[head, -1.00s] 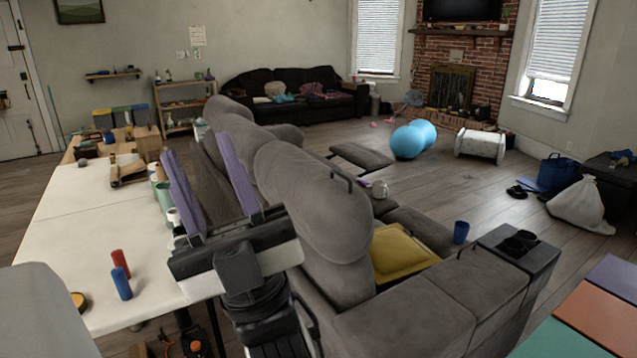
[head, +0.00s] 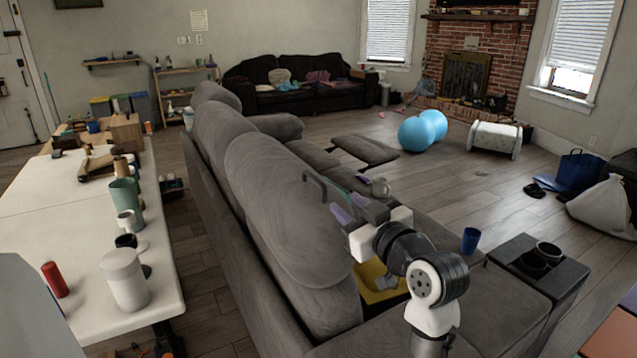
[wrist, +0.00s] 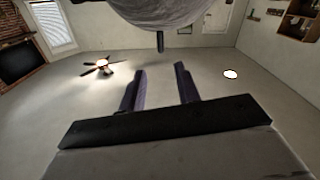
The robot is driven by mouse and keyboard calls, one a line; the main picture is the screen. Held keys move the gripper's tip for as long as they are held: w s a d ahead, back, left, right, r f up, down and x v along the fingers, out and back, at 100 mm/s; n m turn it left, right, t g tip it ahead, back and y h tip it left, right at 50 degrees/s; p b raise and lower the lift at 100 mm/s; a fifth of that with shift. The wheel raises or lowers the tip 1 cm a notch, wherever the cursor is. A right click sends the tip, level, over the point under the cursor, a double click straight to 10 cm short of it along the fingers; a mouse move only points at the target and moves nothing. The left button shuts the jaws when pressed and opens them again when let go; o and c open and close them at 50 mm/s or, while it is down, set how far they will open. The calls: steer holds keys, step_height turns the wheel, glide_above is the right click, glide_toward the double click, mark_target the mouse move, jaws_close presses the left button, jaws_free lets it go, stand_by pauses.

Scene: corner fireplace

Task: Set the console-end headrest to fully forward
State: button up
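The console-end headrest (head: 275,195) is the large grey cushion top at the near end of the sofa. A dark loop handle (head: 318,183) stands at its front side. My gripper (head: 349,206) is in front of this headrest, close to the handle, with its purple fingers pointing toward the upper left. In the wrist view the fingers (wrist: 160,92) are apart with nothing between them. The grey headrest (wrist: 165,12) fills the top edge there, and a dark bar (wrist: 160,42), seemingly the handle, lies beyond the fingertips. I cannot tell whether the handle touches a finger.
The console (head: 560,285) with dark cups is at right, with a blue cup (head: 470,240) nearby. A yellow cushion (head: 378,288) lies on the seat below my arm. A white table (head: 60,215) runs behind the sofa.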

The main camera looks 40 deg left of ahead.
mark_target(324, 187)
steer(key=p+x, duration=0.2)
steer(key=x, duration=1)
steer(key=shift+s, duration=0.1)
jaws_close()
